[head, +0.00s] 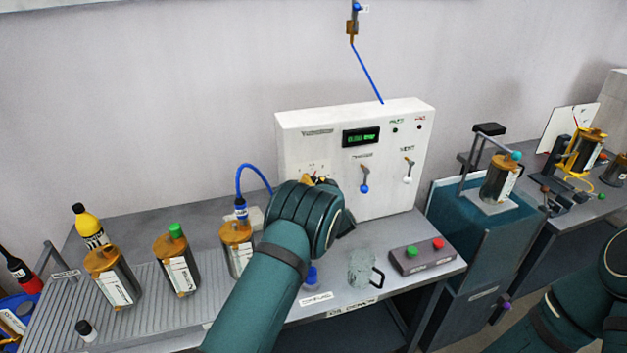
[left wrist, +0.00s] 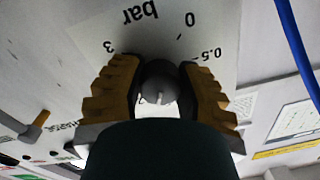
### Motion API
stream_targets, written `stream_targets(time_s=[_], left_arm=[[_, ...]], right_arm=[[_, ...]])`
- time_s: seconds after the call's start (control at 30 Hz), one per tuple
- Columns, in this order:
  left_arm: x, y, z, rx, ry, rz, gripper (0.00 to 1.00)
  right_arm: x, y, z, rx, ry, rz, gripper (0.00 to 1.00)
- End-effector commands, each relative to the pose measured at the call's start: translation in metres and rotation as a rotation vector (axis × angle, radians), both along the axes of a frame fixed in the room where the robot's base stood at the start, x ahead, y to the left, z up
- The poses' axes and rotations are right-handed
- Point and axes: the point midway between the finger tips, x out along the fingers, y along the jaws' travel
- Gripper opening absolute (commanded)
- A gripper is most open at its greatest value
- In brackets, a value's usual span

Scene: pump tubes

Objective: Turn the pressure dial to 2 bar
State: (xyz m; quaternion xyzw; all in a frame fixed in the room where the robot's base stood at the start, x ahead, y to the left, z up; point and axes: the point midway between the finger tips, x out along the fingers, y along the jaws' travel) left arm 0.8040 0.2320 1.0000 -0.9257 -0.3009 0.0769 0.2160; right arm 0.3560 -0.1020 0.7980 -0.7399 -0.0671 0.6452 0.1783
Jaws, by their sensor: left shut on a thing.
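The pressure dial (left wrist: 158,80) is a dark round knob with a pale pointer mark, in the middle of the left wrist view. My left gripper (left wrist: 160,97) is shut on the dial, one orange-brown finger on each side. In the head view the left gripper (head: 316,181) is against the white panel (head: 385,195), and my wrist hides the dial. My right gripper is out of view; only part of that arm shows at lower right.
The panel has a green-lit display (head: 361,137), a blue-tipped lever (head: 364,178) and a white-tipped lever (head: 408,170). A blue hose (head: 250,167) curves beside my left wrist. A glass jug (head: 361,268) and a button box (head: 422,254) stand on the bench before the panel.

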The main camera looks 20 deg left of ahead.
Motion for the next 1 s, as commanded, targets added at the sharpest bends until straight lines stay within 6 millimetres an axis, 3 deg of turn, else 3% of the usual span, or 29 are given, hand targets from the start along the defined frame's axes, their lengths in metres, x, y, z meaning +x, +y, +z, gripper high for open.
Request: stream_targets(time_s=[0.4,1.0], left_arm=[[0.0008,-0.0001,0.0022,0.216,0.141,0.000,0.00],[0.0009,0.0005,0.0024,0.269,0.177,0.001,0.00]], right_arm=[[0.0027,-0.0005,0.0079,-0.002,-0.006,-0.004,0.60],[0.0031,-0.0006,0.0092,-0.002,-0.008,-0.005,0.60]])
